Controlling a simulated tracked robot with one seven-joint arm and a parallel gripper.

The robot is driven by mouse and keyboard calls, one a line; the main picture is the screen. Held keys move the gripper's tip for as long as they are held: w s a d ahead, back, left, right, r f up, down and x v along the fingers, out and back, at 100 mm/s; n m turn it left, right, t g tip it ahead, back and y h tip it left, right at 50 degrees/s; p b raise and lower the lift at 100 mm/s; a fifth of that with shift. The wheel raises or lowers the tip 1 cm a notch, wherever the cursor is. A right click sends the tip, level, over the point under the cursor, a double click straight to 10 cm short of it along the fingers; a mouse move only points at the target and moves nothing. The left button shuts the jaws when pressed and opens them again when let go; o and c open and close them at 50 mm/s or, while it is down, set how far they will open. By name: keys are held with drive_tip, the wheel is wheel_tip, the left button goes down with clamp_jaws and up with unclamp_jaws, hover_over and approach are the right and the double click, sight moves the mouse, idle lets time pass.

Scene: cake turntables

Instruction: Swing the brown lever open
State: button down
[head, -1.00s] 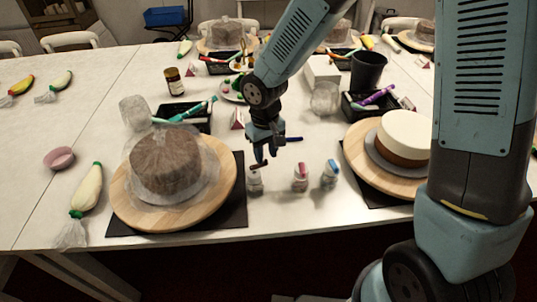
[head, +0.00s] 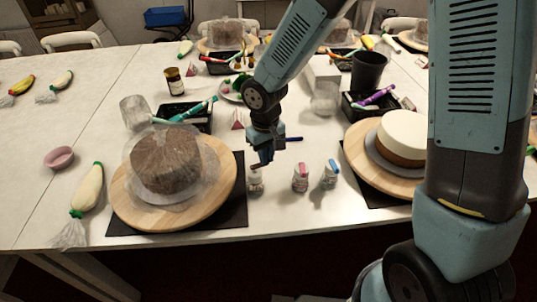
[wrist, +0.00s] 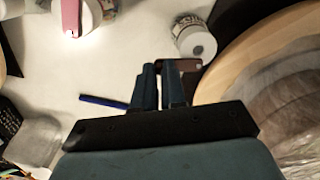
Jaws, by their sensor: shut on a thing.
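In the wrist view the brown lever (wrist: 188,65) lies at my fingertips, beside the jar's round white-grey end (wrist: 197,43). My gripper (head: 266,158) points down just above that jar. In the wrist view my gripper (wrist: 161,68) is shut on the brown lever, and its fingers partly hide it. The jar stands upright on the table.
A jar with a pink lever (head: 300,178) and one with a blue lever (head: 330,174) stand to the right. The left wooden turntable (head: 217,200) with a wrapped cake is close by. A blue pen (head: 293,139) lies behind. The table in front of the jars is clear.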

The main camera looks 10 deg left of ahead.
drive_tip(key=shift+w+a+n, duration=0.2)
drive_tip(key=shift+n, duration=0.45)
drive_tip(key=shift+w+a+n, duration=0.15)
drive_tip(key=shift+w+n, duration=0.05)
drive_tip(key=shift+n, duration=0.45)
drive_tip(key=c, duration=1.2)
unclamp_jaws()
wheel_tip(320, 180, up, 14)
drive_tip(key=shift+f, duration=0.15)
